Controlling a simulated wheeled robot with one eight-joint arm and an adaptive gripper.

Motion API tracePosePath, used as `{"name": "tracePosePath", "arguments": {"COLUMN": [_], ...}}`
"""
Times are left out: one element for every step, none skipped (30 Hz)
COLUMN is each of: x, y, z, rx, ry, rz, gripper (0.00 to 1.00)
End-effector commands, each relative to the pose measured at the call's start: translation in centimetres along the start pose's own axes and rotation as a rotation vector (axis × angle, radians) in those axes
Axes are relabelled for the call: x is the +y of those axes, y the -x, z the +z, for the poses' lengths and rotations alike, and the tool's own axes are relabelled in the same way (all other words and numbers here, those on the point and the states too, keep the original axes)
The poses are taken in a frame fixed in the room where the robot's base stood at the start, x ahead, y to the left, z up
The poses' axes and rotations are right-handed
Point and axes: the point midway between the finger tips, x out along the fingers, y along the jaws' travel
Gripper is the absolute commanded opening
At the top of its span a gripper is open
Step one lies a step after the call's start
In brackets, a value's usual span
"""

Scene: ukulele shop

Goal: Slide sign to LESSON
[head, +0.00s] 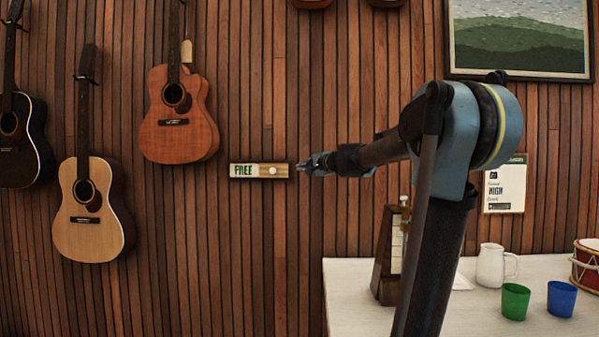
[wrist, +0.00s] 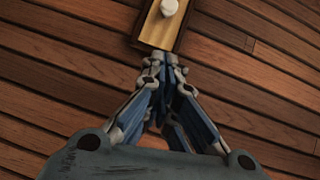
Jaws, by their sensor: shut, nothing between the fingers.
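The sliding sign (head: 240,170) is a small wooden-framed bar on the slatted wall. Its left part shows the word FREE on a pale panel, and its right part is bare wood with a round white knob (head: 273,171). The knob also shows at the top of the wrist view (wrist: 169,7), on the sign's tan face (wrist: 160,32). My gripper (head: 300,167) is shut and empty, just right of the sign's right end, with its tips pointing at it. In the wrist view the fingertips (wrist: 160,57) are by the frame's near end; I cannot tell whether they touch. No LESSON text is visible.
Several guitars hang left of the sign, the nearest a reddish one (head: 178,115). A white table (head: 470,312) at lower right holds a metronome (head: 388,255), a white pitcher (head: 491,266), a green cup (head: 515,301), a blue cup (head: 561,299) and a drum (head: 587,267). The wall below the sign is clear.

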Motion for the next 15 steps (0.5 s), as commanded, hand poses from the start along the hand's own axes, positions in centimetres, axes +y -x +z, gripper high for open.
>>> {"name": "tracePosePath", "arguments": {"x": [0.0, 0.0, 0.0, 0.0, 0.0, 0.0, 0.0, 0.0, 0.0, 0.0, 0.0, 0.0, 0.0, 0.0, 0.0], "y": [-0.8, -1.2, -1.8, -2.2, -2.6, -3.2, -3.6, -4.1, -4.6, -5.0, -5.5, -6.1, -6.5, -6.9, -7.5], "z": [0.0, 0.0, 0.0, 0.0, 0.0, 0.1, 0.1, 0.1, 0.0, 0.1, 0.1, 0.1, 0.1, 0.1, 0.1], "rx": [-0.002, -0.002, -0.002, -0.001, -0.001, -0.002, -0.002, -0.002, -0.002, -0.002, -0.001, -0.001, -0.001, -0.001, -0.002], "ry": [0.001, 0.001, 0.001, 0.001, 0.001, 0.001, 0.001, 0.0, 0.0, 0.0, -0.001, -0.001, 0.0, 0.0, 0.0], "rz": [0.0, 0.0, 0.0, 0.0, 0.0, 0.0, 0.0, 0.0, 0.0, 0.0, 0.0, -0.001, 0.0, 0.0, 0.0], "gripper": [0.0, 0.0, 0.0, 0.0, 0.0, 0.0, 0.0, 0.0, 0.0, 0.0, 0.0, 0.0, 0.0, 0.0, 0.0]}}
